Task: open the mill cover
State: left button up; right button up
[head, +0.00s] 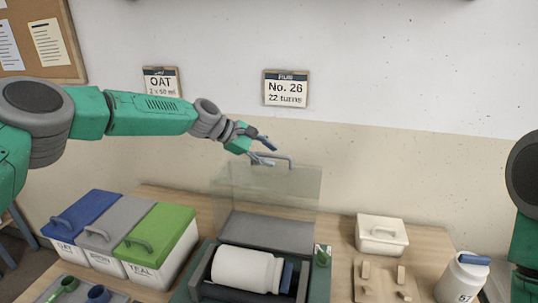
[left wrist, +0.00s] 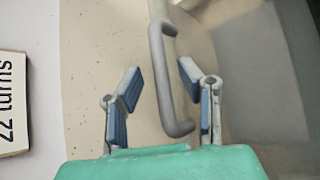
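The mill (head: 319,288) stands on the table with a white jar (head: 243,269) lying on its side inside, its blue lid to the right. The mill's clear cover (head: 265,190) stands raised at the back, with a grey handle (head: 288,158) along its top edge. My left gripper (head: 271,152) is at that handle. In the left wrist view, the open blue-padded fingers (left wrist: 160,82) have the handle (left wrist: 164,75) between them, with gaps visible on both sides. Only part of my right arm shows at the right edge; its gripper is out of view.
Bins with blue (head: 82,214), grey (head: 108,228) and green (head: 157,229) lids stand left of the mill. The wall is close behind.

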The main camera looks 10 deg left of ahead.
pick_arm(q)
jog(key=v, duration=1.2)
jog(key=shift+w, duration=0.1)
